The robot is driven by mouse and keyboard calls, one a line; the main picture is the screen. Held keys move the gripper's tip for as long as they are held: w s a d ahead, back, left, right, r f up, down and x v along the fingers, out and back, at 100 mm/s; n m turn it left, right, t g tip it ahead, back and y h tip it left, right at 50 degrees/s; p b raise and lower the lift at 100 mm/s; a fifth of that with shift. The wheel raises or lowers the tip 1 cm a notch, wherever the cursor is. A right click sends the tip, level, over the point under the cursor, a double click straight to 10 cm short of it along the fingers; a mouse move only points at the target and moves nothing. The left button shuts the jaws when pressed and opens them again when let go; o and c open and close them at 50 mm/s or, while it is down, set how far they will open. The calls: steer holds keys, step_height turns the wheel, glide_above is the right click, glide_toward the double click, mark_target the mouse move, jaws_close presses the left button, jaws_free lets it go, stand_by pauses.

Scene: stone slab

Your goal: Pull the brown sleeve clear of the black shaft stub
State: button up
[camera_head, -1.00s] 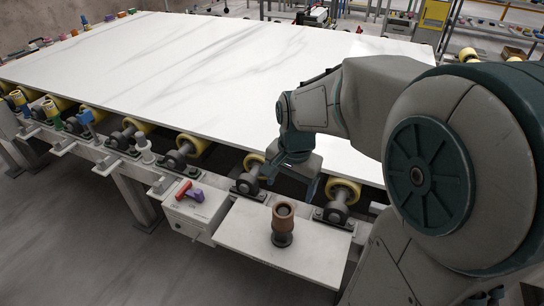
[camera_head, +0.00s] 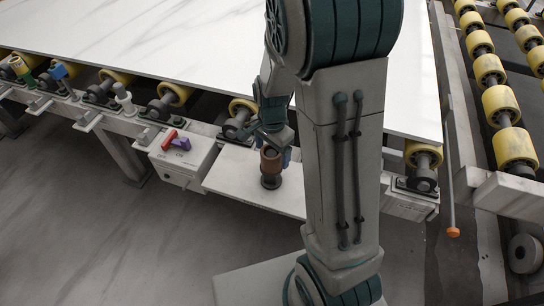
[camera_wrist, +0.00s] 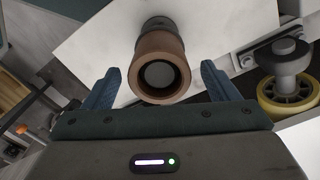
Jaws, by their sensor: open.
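The brown sleeve (camera_head: 271,163) stands upright on the black shaft stub (camera_head: 270,183), whose dark lower part shows beneath it. In the wrist view the sleeve (camera_wrist: 160,47) is seen into its open end, with a pale grey round face inside the ring. A dark part of the stub (camera_wrist: 158,23) shows beyond it. My gripper (camera_wrist: 160,70) is open, with one blue finger on each side of the sleeve and visible gaps to both. In the head view my gripper (camera_head: 270,142) is at the sleeve's top, partly hiding it.
The stub stands on a pale plate (camera_head: 230,178) at the frame's edge. A grey box (camera_head: 184,160) with red and purple handles is to the left. The large white slab (camera_head: 190,40) lies on yellow rollers (camera_head: 243,108) behind. Another roller (camera_wrist: 285,88) is close on the right in the wrist view.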

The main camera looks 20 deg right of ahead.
steer(key=shift+f, duration=1.55)
steer(key=c, duration=1.1)
steer(key=shift+r+p, duration=2.9)
steer(key=shift+r, duration=0.75)
step_height(320, 180, up, 6)
steer(key=p, duration=0.4)
steer(key=shift+p, duration=0.4)
steer(key=shift+s+a, duration=0.1)
